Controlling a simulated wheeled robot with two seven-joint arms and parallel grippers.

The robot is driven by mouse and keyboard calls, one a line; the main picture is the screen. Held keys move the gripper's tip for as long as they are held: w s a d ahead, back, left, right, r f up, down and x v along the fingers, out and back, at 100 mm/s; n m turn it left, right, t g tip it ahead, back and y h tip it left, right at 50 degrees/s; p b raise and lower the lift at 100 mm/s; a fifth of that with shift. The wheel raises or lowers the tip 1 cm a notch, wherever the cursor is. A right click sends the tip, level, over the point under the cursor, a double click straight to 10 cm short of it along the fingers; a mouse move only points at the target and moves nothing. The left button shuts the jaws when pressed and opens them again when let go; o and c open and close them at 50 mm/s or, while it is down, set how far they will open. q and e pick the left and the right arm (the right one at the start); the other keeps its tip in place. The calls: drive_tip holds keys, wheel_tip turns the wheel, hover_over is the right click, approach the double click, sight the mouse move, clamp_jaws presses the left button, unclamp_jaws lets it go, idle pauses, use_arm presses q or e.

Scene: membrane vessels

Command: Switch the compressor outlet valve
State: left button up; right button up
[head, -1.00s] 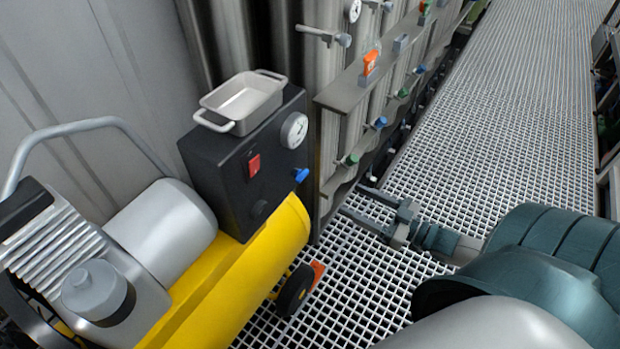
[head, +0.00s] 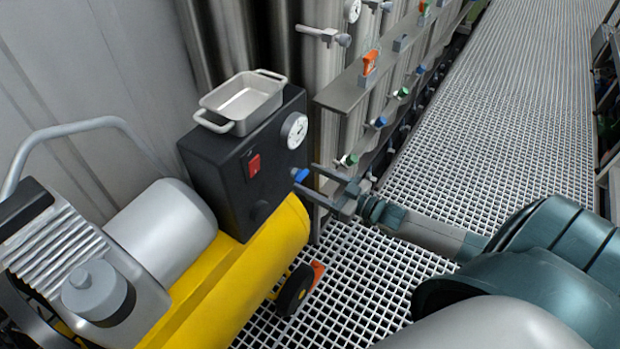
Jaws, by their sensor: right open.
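The compressor has a yellow tank (head: 240,277) and a black control box (head: 232,182). A small blue valve handle (head: 300,175) sticks out of the box's front face, below a round gauge (head: 294,131). I take this blue handle to be the outlet valve. My right gripper (head: 314,184) is open, its fingers pointing left toward the blue handle. The fingertips are very close to the handle; I cannot tell whether they touch it. My left gripper is not in view.
A red switch (head: 253,165) and a dark knob sit on the same box face. A grey tray (head: 242,101) rests on top of the box. Steel vessels with a grey rail (head: 345,92) and several coloured valves stand behind. Grated floor (head: 480,130) is clear to the right.

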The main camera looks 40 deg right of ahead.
drive_tip(key=shift+w+a, duration=0.2)
drive_tip(key=shift+w, duration=0.3)
drive_tip(key=shift+c, duration=0.6)
drive_tip(key=c, duration=0.9)
drive_tip(key=shift+c, duration=0.2)
